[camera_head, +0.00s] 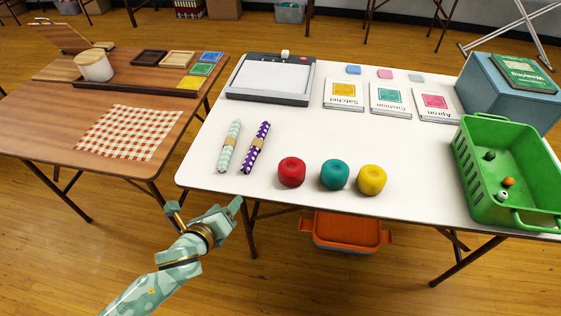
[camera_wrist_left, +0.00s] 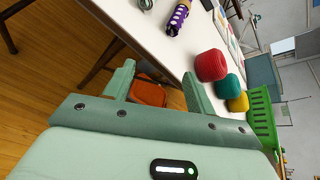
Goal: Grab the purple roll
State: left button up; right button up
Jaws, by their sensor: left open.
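The purple roll (camera_head: 256,148) is dark purple with white dots and a tan band around its middle. It lies on the white table, just right of a mint roll (camera_head: 229,145) with a similar band. In the left wrist view the purple roll (camera_wrist_left: 178,18) shows near the top, beyond the fingers. My left gripper (camera_head: 207,207) is open and empty, off the front edge of the white table, in front of the rolls and apart from them. In the left wrist view its two fingers (camera_wrist_left: 160,84) stand wide apart. My right gripper is not in view.
Red (camera_head: 291,172), teal (camera_head: 335,174) and yellow (camera_head: 372,180) yarn balls stand right of the rolls. A green basket (camera_head: 467,165) stands at the right end. An orange-lidded bin (camera_head: 346,229) is under the table. A wooden table (camera_head: 60,120) stands at left, beyond a gap.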

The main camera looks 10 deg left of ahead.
pick_arm(q)
notch_tip(320, 180, up, 4)
jog(key=d+m, duration=0.2)
jog(key=m, duration=0.2)
jog(key=m+b, duration=0.3)
jog(key=b, duration=0.1)
send_near(244, 170)
jog(key=shift+t, duration=0.3)
jog(key=w+f, duration=0.1)
jog(key=w+d+f, duration=0.1)
jog(key=w, duration=0.1)
jog(key=w+f, duration=0.1)
jog(key=shift+w+d+f, duration=0.25)
jog(key=shift+w+f, duration=0.05)
jog(key=shift+w, duration=0.05)
jog(key=shift+w+b, duration=0.35)
jog(key=shift+w, duration=0.25)
jog(key=b+x, duration=0.2)
jog(key=x, duration=0.1)
jog(key=b+x, duration=0.1)
jog(key=x, duration=0.1)
jog(key=shift+a, duration=0.35)
jog(key=shift+w, duration=0.25)
jog(key=shift+r, duration=0.25)
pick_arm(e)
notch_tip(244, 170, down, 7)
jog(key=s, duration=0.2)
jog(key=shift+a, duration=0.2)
pick_arm(q)
jog(key=c, duration=1.1)
